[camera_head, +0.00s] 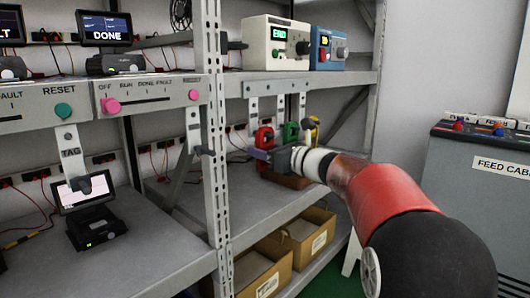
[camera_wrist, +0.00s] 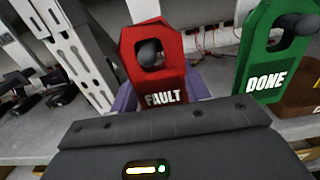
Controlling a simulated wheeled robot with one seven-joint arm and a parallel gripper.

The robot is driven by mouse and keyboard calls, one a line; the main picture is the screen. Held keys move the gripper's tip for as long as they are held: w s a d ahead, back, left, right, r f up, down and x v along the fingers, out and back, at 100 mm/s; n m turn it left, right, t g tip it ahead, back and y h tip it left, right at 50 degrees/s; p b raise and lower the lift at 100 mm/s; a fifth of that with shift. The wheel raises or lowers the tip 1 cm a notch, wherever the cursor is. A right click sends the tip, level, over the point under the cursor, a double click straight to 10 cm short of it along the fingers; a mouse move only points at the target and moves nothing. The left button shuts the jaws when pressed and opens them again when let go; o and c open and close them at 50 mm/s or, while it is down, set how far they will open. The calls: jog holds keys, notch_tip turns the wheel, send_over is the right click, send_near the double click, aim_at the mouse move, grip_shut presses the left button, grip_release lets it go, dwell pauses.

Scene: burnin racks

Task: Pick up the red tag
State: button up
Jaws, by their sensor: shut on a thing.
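The red tag (camera_wrist: 168,80), marked FAULT, hangs in the wrist view with a dark peg (camera_wrist: 150,52) showing through its hole. In the head view the red tag (camera_head: 264,137) is on the middle shelf bay, partly hidden by my gripper. My gripper (camera_head: 260,154) reaches it from the right. In the wrist view the purple fingers of my gripper (camera_wrist: 162,91) are on either side of the tag's lower part, shut on it. The tag looks upright and still around the peg.
A green DONE tag (camera_wrist: 262,77) hangs close to the right of the red one. A yellow tag (camera_head: 313,124) hangs further right. The rack post (camera_head: 212,130) stands left of my gripper. Cardboard bins (camera_head: 262,270) sit on the shelf below.

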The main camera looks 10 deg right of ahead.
jog(key=shift+r, duration=0.5)
jog(key=shift+s+d+r, duration=0.1)
jog(key=shift+s+d, duration=0.15)
jog(key=shift+s, duration=0.05)
jog(key=r+v, duration=0.1)
jog(key=v, duration=1.6)
jog(key=shift+s+r, duration=0.1)
jog(key=shift+d, duration=0.1)
jog(key=p+v, duration=0.1)
jog(key=v, duration=0.6)
jog(key=shift+s, duration=0.25)
dwell(0.9)
